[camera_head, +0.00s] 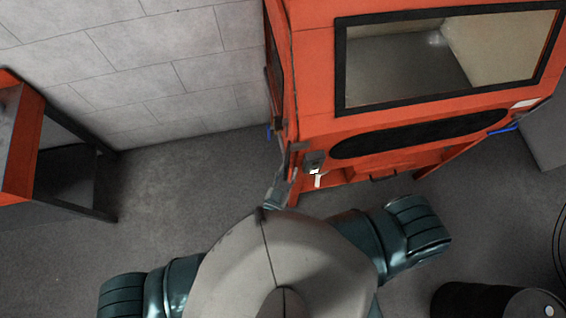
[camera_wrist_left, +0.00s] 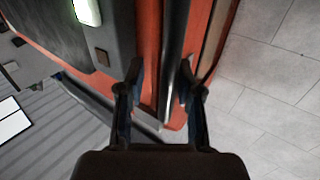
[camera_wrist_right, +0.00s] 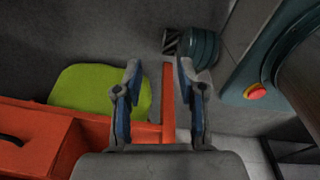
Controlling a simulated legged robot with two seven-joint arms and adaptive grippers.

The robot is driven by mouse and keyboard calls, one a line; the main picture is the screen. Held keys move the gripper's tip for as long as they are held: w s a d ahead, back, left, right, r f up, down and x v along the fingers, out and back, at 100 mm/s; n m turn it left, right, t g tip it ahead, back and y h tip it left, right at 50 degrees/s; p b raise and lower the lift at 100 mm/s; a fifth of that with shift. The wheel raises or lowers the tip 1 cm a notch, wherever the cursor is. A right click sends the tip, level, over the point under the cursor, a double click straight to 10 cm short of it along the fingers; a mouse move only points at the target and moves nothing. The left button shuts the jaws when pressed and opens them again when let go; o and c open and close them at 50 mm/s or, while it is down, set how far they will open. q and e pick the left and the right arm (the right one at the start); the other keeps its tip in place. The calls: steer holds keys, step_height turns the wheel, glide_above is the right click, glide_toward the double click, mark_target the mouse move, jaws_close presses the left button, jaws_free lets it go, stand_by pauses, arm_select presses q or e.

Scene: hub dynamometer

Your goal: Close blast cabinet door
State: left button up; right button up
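The blast cabinet (camera_head: 310,80) is the orange box at upper right in the head view, with a framed front window and a black oval panel. A narrow orange side panel (camera_head: 281,40) with a dark window, possibly the door, shows at its left; I cannot tell how far it is open. My left gripper (camera_head: 284,178) is at the cabinet's lower left front corner. In the left wrist view, its fingers (camera_wrist_left: 161,85) are apart, on either side of an orange edge and a dark upright bar (camera_wrist_left: 173,50). My right gripper (camera_wrist_right: 160,80) is open and empty, visible only in the right wrist view.
An orange and black frame (camera_head: 22,140) stands at left by the pale block wall (camera_head: 150,50). A dark cylinder (camera_head: 480,300) lies at lower right. Bare floor (camera_head: 180,190) separates frame and cabinet. A lime-green pad (camera_wrist_right: 85,88) and a red button (camera_wrist_right: 255,92) are near my right gripper.

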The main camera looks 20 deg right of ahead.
arm_select(q)
steer(key=shift+d, duration=0.5)
steer(key=shift+a, duration=0.75)
steer(key=v, duration=1.2)
steer(key=shift+d+f, duration=0.1)
steer(key=shift+d, duration=0.15)
